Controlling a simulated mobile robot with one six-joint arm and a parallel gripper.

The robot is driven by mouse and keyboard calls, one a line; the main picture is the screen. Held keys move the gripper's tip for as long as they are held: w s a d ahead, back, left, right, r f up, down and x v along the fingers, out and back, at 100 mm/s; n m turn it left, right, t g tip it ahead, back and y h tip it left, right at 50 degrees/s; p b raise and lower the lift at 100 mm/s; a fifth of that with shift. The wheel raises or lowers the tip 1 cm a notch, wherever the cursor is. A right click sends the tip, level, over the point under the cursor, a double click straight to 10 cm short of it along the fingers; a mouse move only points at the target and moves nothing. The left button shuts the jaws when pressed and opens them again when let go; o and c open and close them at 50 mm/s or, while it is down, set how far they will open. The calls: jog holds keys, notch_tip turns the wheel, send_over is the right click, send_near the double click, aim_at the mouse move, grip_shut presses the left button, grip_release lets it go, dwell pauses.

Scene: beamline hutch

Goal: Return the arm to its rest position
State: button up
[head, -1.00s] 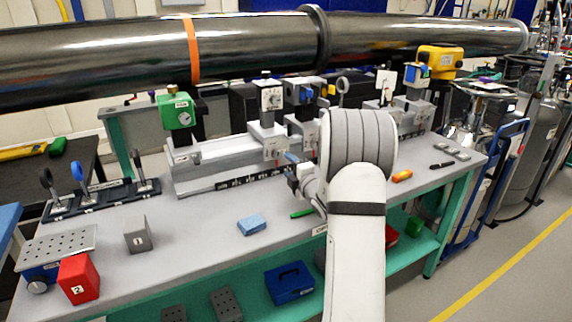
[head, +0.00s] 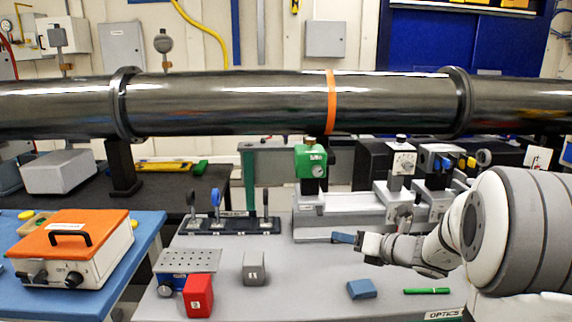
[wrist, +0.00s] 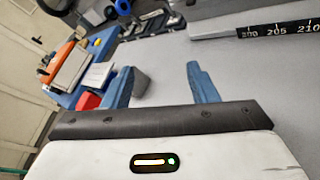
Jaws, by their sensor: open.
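My arm (head: 500,232) reaches in from the right side of the head view, over the optics table. My gripper (head: 345,239) points left above the table, in front of the grey rail. In the wrist view its two blue fingers stand wide apart with nothing held between them, and the gripper (wrist: 160,82) is open. A grey block shows behind the left finger in that view, apart from it as far as I can tell.
The grey table top (head: 225,300) carries a red block (head: 198,296), a grey block (head: 255,268), a blue block (head: 361,289) and a green pen (head: 427,291). A long dark pipe (head: 230,103) crosses behind. An orange-topped box (head: 75,245) stands left.

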jog(key=s+a+r+n+g+h+p, duration=0.15)
jog(key=s+a+n+g, duration=0.25)
jog(key=s+n, duration=0.55)
jog(key=s+a+n+g+h+p, duration=0.15)
jog(key=s+a+n+g, duration=0.25)
jog(key=s+n, duration=0.55)
jog(key=s+d+n+h+p, duration=0.1)
jog(key=s+d+n+h, duration=0.2)
jog(key=s+n, duration=0.2)
jog(key=s+d+r+n+h+p, duration=0.1)
jog(key=s+n, duration=0.4)
jog(key=n, duration=0.5)
jog(key=d+h+p, duration=0.1)
jog(key=d+h, duration=0.1)
jog(key=shift+d+r+g, duration=0.2)
jog(key=shift+d+g, duration=0.1)
